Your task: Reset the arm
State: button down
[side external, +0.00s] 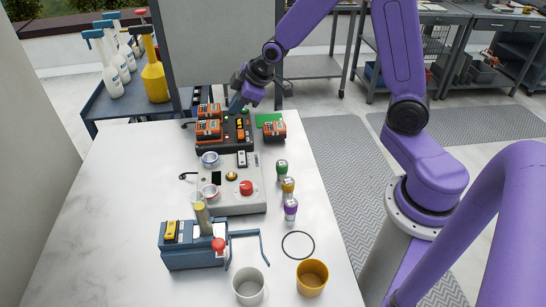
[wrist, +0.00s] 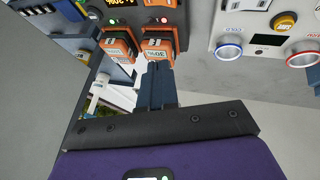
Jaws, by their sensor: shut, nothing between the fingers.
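My gripper (side external: 236,108) is at the far end of the white table, above the back of a dark charger (side external: 225,145) with orange battery packs. Its fingers are shut with nothing between them. In the wrist view the closed fingers (wrist: 157,82) point toward an orange battery pack (wrist: 157,42); I cannot tell whether they touch it. Another orange pack (wrist: 118,46) is to its left. In the side view, packs sit on the charger's left part (side external: 208,129), and one stands apart to its right (side external: 274,131) by a green pad (side external: 269,120).
A grey control box (side external: 230,197) with a red knob, a blue crank device (side external: 190,255), a white cup (side external: 249,287), a yellow cup (side external: 312,279) and several small coloured-top handles (side external: 288,187) occupy the table (side external: 120,200). A blue cart (side external: 125,95) with spray bottles stands behind.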

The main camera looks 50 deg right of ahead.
jog(key=s+a+r+n+g, duration=0.15)
jog(key=s+a, duration=0.25)
jog(key=s, duration=0.5)
jog(key=s+a+r+g, duration=0.1)
jog(key=s+a+g, duration=0.2)
jog(key=s, duration=0.6)
jog(key=s+d+r+n+g+h, duration=0.1)
jog(key=s+d+g, duration=0.1)
jog(key=s, duration=1.3)
jog(key=shift+s+d+r+n, duration=0.15)
jog(key=shift+d+r+n, duration=0.25)
jog(key=shift+d, duration=0.3)
